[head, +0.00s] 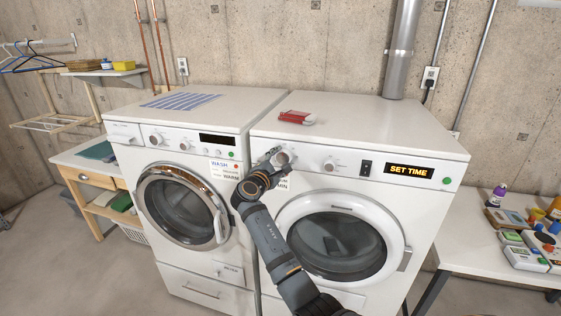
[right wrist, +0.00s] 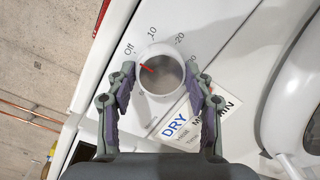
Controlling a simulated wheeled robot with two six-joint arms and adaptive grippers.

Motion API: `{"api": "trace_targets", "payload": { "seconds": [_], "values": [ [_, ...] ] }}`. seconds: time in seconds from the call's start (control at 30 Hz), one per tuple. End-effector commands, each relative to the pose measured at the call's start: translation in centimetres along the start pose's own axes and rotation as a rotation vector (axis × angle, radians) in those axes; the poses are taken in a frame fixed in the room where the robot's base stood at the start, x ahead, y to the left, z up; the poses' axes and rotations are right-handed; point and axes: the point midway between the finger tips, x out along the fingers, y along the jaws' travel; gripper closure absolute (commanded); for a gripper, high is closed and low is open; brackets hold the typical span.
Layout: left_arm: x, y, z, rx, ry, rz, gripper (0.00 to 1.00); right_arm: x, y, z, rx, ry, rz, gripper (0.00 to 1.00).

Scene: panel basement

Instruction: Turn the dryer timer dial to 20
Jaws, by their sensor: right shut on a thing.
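The dryer (head: 375,122) is the white machine on the right, and its display (head: 409,171) reads SET TIME. The timer dial (head: 287,157) is a round pale knob at the left end of the dryer's panel. In the right wrist view the dial (right wrist: 164,92) has a red pointer turned toward the Off label; marks 10, 20 and a partly covered 30 curve clockwise from it. My right gripper (head: 276,159) is at the dial. In the right wrist view its fingers (right wrist: 160,68) are shut on the dial from both sides. My left gripper is not in view.
A second dryer knob (head: 328,165) and a black switch (head: 365,168) sit right of the dial. A red and white item (head: 297,117) lies on the dryer top. The washer (head: 190,128) stands to the left. A side table (head: 470,240) with several small items is at the right.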

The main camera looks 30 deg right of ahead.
Motion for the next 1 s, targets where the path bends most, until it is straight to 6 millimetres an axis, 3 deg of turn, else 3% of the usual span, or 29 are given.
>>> {"api": "trace_targets", "payload": {
  "seconds": [0.27,1.0],
  "values": [
    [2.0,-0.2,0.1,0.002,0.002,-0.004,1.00,0.1,-0.1,0.0,0.156,0.008,-0.015,0.79],
    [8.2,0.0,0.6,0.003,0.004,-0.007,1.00,0.1,0.0,0.3,0.847,0.066,-0.093,0.79]
  ]
}}
